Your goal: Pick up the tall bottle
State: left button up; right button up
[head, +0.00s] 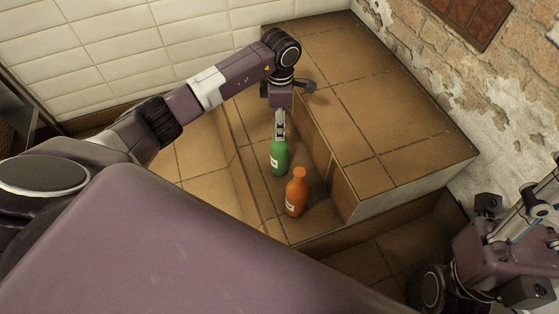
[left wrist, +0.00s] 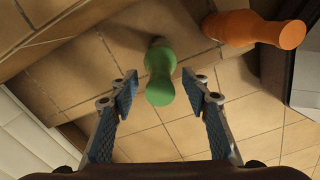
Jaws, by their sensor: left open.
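A green bottle (head: 279,158) with a white label stands upright on the tiled ledge. An orange bottle (head: 296,193) with a white label stands upright beside it, nearer the camera. My left gripper (head: 280,133) points down over the green bottle. In the left wrist view, the left gripper (left wrist: 159,84) is open, with the green bottle (left wrist: 160,75) between its fingers and a gap visible on each side. The orange bottle (left wrist: 255,29) is outside the fingers, at upper right. Part of my right gripper (head: 518,222) shows at the lower right; its fingertips are unclear.
A raised tiled block (head: 390,110) stands just right of the bottles. A white tiled wall (head: 130,40) is behind at left, and a worn brick wall (head: 465,80) is at right. The ledge left of the bottles looks bare.

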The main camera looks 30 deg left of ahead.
pick_arm(q)
grip_shut()
dwell(0.5)
